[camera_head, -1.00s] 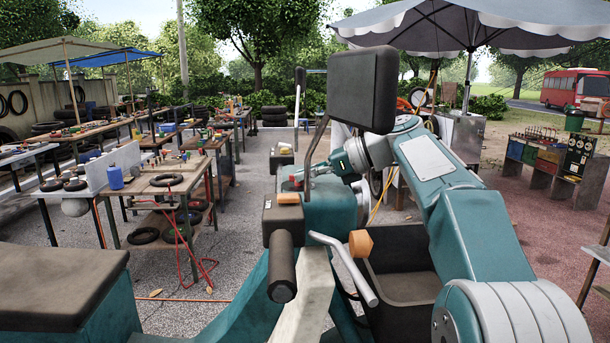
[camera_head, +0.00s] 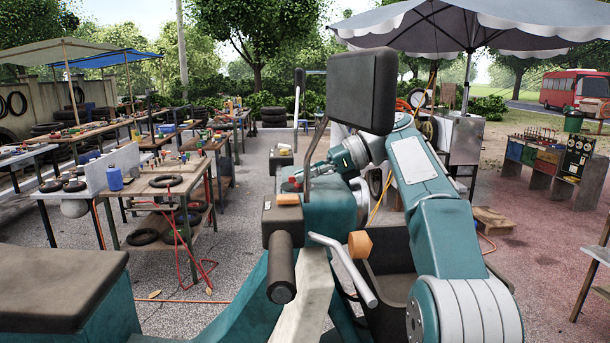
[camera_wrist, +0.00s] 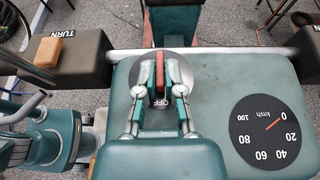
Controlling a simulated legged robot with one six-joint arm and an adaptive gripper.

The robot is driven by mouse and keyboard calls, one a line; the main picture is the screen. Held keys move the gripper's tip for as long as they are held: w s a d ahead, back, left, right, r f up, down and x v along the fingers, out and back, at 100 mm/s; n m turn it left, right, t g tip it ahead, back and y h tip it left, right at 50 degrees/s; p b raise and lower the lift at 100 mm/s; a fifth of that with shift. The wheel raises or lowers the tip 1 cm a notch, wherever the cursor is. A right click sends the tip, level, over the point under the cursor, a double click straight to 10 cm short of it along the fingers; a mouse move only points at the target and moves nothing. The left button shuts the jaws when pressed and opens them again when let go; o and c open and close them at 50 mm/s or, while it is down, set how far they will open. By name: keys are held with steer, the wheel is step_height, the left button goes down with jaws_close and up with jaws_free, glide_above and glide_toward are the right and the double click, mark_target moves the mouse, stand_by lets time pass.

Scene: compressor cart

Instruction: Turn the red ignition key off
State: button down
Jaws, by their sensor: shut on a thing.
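The red ignition key (camera_wrist: 159,72) stands on a round grey plate (camera_wrist: 182,70) on the scooter's teal top panel. In the wrist view its long side runs up and down the picture, in line with the upside-down "OFF" label below it. My gripper (camera_wrist: 160,80) has one finger on each side of the key and is shut on it. In the head view my gripper (camera_head: 318,174) is at the scooter's teal front housing (camera_head: 330,207). Only a small bit of red shows there, and the key's angle cannot be told from that side.
A speedometer (camera_wrist: 268,128) lies right of the key, and handlebar blocks marked "TURN" (camera_wrist: 70,60) flank the panel. A black mirror (camera_head: 362,90) on a thin stem and a handle grip (camera_head: 281,265) stand close to my arm. Workbenches (camera_head: 165,185) are at left.

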steer(key=shift+r, duration=0.1)
steer(key=c, duration=0.8)
jaws_free()
steer(key=shift+w, duration=0.15)
steer(key=shift+o, duration=0.2)
steer(key=shift+m+t, duration=0.3)
